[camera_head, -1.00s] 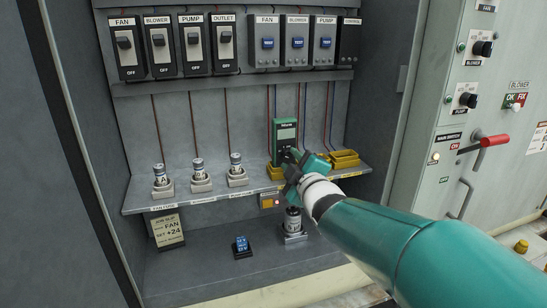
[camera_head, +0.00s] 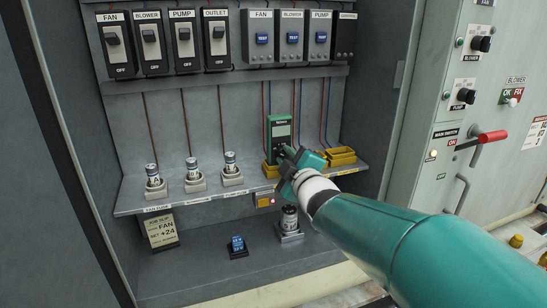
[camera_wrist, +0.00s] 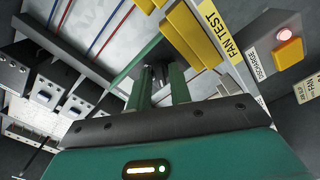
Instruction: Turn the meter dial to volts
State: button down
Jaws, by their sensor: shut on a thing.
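The green meter (camera_head: 279,132) stands upright on the shelf at the back, with its small grey screen at the top. Its dial is hidden behind my gripper in the head view. My gripper (camera_head: 288,156) is at the meter's lower front, shut on the meter dial. In the wrist view my gripper's two fingers (camera_wrist: 163,80) reach to a dark part at the meter, and a green edge of the meter (camera_wrist: 133,62) shows beside them. The dial's setting cannot be read.
Yellow trays (camera_head: 341,156) sit on the shelf (camera_head: 210,197) beside the meter. Several fuses, one of them here (camera_head: 192,172), stand to the left. The main switch's red handle (camera_head: 492,137) is at the right.

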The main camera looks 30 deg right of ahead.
jog(key=shift+m, duration=0.3)
jog(key=m, duration=0.3)
jog(key=shift+m, duration=1.9)
jog(key=c, duration=1.5)
grip_release()
jog(key=shift+c, duration=0.2)
jog(key=shift+s+a, duration=0.1)
jog(key=shift+s, duration=0.1)
